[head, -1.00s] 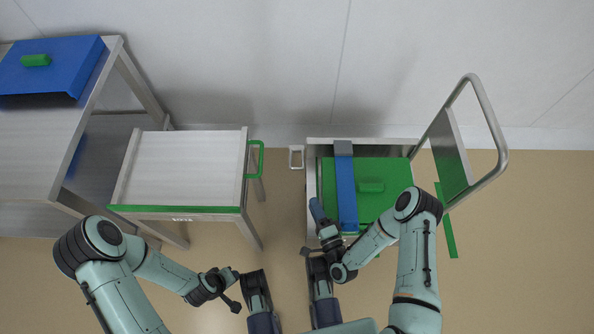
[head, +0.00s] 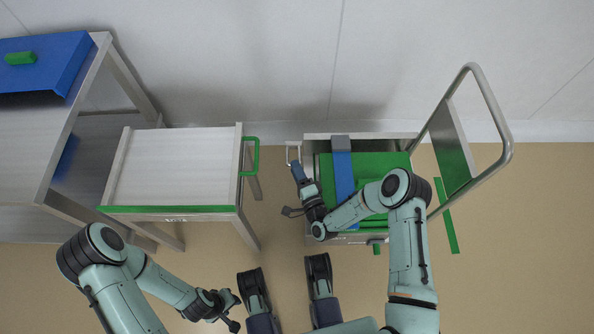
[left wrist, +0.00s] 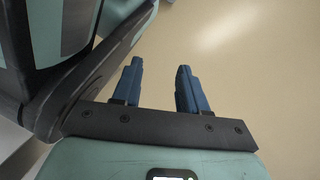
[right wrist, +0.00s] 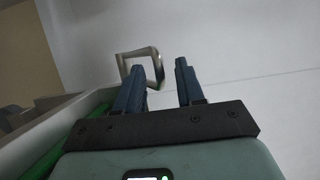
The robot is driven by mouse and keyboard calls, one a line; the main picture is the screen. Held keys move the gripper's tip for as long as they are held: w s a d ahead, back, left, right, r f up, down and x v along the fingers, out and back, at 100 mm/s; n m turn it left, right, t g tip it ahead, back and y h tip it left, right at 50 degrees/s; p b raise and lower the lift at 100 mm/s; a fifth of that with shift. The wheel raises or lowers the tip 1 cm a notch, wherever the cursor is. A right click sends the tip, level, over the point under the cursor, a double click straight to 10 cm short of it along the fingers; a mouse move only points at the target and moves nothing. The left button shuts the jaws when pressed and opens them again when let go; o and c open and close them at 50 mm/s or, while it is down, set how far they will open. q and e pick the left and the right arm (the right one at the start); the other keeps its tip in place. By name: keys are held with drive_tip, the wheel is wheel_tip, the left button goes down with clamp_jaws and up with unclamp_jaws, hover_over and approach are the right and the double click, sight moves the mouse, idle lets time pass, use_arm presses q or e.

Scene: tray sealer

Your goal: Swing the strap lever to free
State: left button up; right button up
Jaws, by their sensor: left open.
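The strap lever appears to be the pale metal loop (head: 293,153) on the left side of the green-topped box, near its back corner. A blue strap (head: 343,175) with a grey end piece (head: 341,142) crosses the green lid (head: 367,165). My right gripper (head: 297,170) is just in front of the loop. In the right wrist view its fingers (right wrist: 158,65) are apart, and the loop (right wrist: 157,62) shows beyond them, partly behind the left finger; contact cannot be told. My left gripper (head: 228,312) is low in the head view, open and empty in the left wrist view (left wrist: 158,65).
A pale-topped table (head: 180,165) with a green side handle (head: 256,158) stands left of the box. A metal bench (head: 30,150) holding a blue cover (head: 45,70) is far left. A tubular rail (head: 490,95) rises at the box's right. Floor shows between table and box.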

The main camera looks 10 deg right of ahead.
clamp_jaws()
use_arm(q)
drive_tip(key=shift+w, duration=0.1)
use_arm(e)
drive_tip(key=shift+r, duration=0.1)
